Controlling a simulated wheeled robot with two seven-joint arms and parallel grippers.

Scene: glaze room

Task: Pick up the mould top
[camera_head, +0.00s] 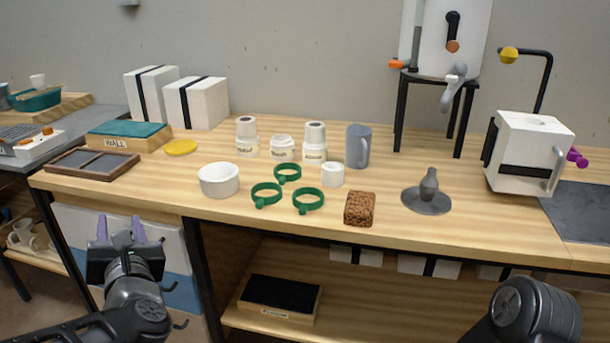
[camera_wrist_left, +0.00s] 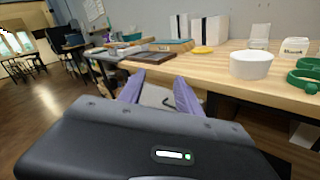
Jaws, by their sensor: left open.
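White labelled moulds stand near the back middle of the bench. The left one (camera_head: 247,148) and the right one (camera_head: 315,151) each have a narrower white top with a dark opening. The middle one (camera_head: 282,149) is lower. A small loose white cylinder (camera_head: 333,174) stands in front of the right one; I cannot tell for certain which white piece is the mould top. My left gripper (camera_head: 120,230) is open and empty, in front of the bench's front edge and well apart from the moulds. Its purple fingers show in the left wrist view (camera_wrist_left: 160,92). My right gripper is out of view.
Green rings (camera_head: 266,195), a white bowl (camera_head: 219,180), a brown textured block (camera_head: 360,209) and a grey mug (camera_head: 358,147) crowd around the moulds. A grey cone-shaped piece (camera_head: 428,193) stands to the right.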

